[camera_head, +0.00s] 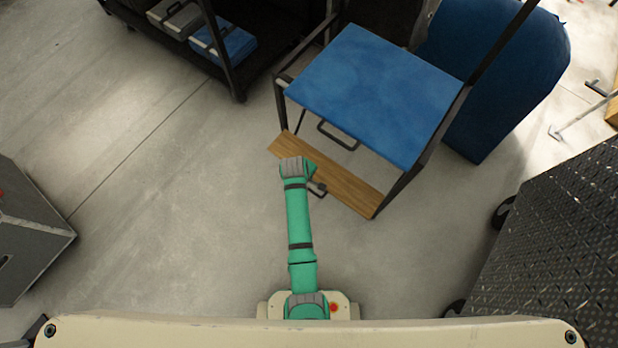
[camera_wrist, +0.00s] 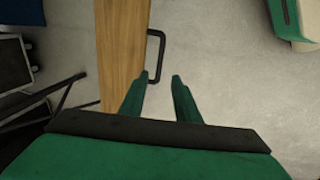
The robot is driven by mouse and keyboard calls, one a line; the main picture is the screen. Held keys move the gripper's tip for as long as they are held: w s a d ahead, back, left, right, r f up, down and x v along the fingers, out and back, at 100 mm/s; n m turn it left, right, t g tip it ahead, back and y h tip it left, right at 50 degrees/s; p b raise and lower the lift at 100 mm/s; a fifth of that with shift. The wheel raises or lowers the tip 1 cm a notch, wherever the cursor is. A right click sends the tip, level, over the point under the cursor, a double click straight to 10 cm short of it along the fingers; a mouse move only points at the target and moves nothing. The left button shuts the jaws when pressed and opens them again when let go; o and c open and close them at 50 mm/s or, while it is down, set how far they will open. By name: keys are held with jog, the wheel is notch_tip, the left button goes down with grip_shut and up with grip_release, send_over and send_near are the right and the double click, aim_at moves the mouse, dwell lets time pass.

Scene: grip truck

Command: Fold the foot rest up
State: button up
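The foot rest is a brown wooden board (camera_head: 345,194) at the front of a tall chair with a blue seat (camera_head: 375,88). In the head view my arm's end covers part of the board. In the wrist view the board (camera_wrist: 121,50) runs up the picture, with a dark U-shaped handle (camera_wrist: 162,52) on its right edge. My gripper (camera_wrist: 158,80) has its two green fingers apart, with nothing held between them. The handle's near end appears around the gap between the fingertips; whether they touch it I cannot tell.
A dark shelf cart with cases (camera_head: 222,40) stands at the back left. A blue covered object (camera_head: 500,75) is behind the chair. A grey case (camera_head: 30,235) is at the left, and a dark textured box (camera_head: 560,250) at the right. Floor left of my arm is clear.

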jog(key=f, duration=0.3)
jog(key=w+d+f, duration=0.1)
jog(key=f, duration=0.6)
jog(key=shift+w+d+f, duration=0.2)
jog(key=shift+w+f, duration=0.05)
jog(key=shift+w, duration=0.05)
jog(key=shift+c, duration=0.5)
grip_shut()
jog(key=shift+w+d, duration=0.1)
jog(key=shift+w, duration=0.05)
